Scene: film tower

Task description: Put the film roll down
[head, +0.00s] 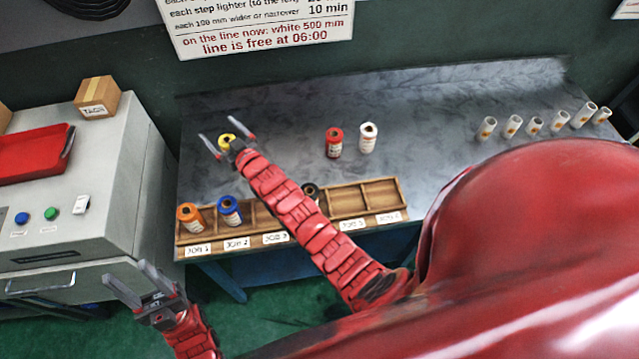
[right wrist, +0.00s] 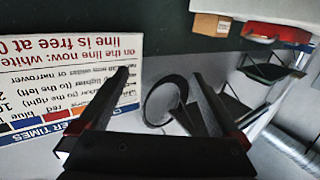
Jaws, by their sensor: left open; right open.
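A yellow film roll (head: 227,139) shows between the fingertips of my right gripper (head: 226,134) in the head view. That gripper is open above the grey table. I cannot tell whether the roll stands between the fingers or below them. The right wrist view shows the open fingers (right wrist: 165,100) with no roll between them. My left gripper (head: 138,286) is open and empty, low at the left. An orange roll (head: 190,217) stands in the JOB 1 slot and a blue roll (head: 229,210) in JOB 2. A black roll (head: 311,190) is partly hidden by my right arm.
The wooden rack (head: 405,198) lies along the table's front edge; its right slots look empty. A red roll (head: 334,142) and a white roll (head: 368,137) stand behind it. Several pale tubes (head: 535,125) stand or lean at right. A grey machine (head: 120,150) adjoins at left.

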